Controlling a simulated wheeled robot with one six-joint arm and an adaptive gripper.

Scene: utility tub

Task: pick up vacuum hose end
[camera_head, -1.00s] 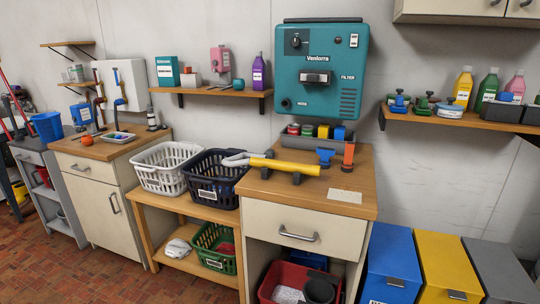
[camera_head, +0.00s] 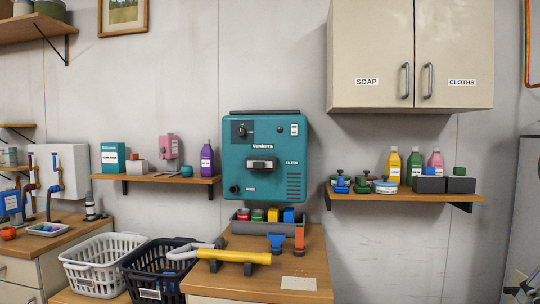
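The vacuum hose end appears to be the yellow tube (camera_head: 235,256), lying level across two dark supports near the front of the wooden counter (camera_head: 290,268). A grey hose (camera_head: 190,250) joins its left end and hangs out over the dark basket. Behind it on the wall is the teal Ventorra vacuum unit (camera_head: 263,160). My gripper is not in view.
A blue nozzle (camera_head: 276,240) and an orange nozzle (camera_head: 299,240) stand close behind the tube's right end. A grey tray (camera_head: 242,227) of coloured items sits behind. A white basket (camera_head: 92,266) and a dark basket (camera_head: 150,274) stand left. Counter right of the tube holds only a card (camera_head: 298,283).

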